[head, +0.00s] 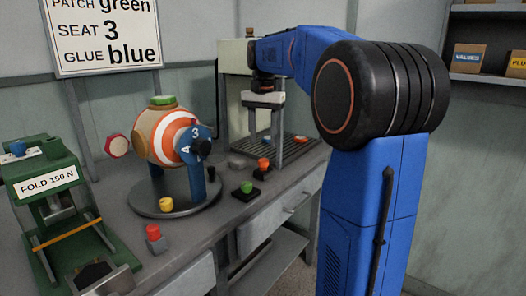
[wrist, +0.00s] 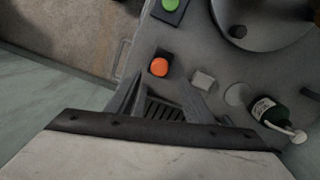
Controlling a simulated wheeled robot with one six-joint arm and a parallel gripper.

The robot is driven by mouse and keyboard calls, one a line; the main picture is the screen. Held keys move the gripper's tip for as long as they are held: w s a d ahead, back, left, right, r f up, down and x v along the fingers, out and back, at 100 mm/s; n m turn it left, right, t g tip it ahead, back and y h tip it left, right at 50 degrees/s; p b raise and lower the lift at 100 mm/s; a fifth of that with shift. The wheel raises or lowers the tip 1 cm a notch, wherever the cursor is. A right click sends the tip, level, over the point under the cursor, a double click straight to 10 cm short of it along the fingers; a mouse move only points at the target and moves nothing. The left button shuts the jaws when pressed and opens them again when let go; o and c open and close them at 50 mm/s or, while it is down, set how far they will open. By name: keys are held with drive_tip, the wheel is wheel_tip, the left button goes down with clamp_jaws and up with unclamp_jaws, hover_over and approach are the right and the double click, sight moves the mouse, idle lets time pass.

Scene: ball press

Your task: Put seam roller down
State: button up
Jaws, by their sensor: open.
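I cannot make out the seam roller for certain in either view. My gripper (head: 264,86) is at the end of my blue arm, beside the press (head: 237,57), at the back of the bench. It is open, and I see nothing held in it.
A striped ball (head: 168,133) sits on a round stand (head: 150,205). A green fold press (head: 40,185) stands at the left. A green button box (head: 246,191), a red button (wrist: 158,67) and a grey block (wrist: 203,80) stand near the slotted tray (wrist: 163,110). Bare bench lies between them.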

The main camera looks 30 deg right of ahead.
drive_tip(key=s+a+f+n+t, duration=0.1)
drive_tip(key=s+a+f+n, duration=0.15)
drive_tip(key=s+a, duration=0.35)
drive_tip(key=s+a+f+n+t, duration=0.1)
drive_tip(key=s+a+n, duration=0.25)
drive_tip(key=s, duration=0.45)
drive_tip(key=s+a+f+n+t, duration=0.1)
drive_tip(key=s+a+f+n, duration=0.1)
drive_tip(key=s+f, duration=0.6)
drive_tip(key=s+a+f+n+t, duration=0.1)
drive_tip(key=s+a+f+n, duration=0.2)
drive_tip(key=s+f, duration=0.5)
drive_tip(key=shift+a+t, duration=0.4)
drive_tip(key=shift+a, duration=0.25)
drive_tip(key=shift+s+r, duration=0.1)
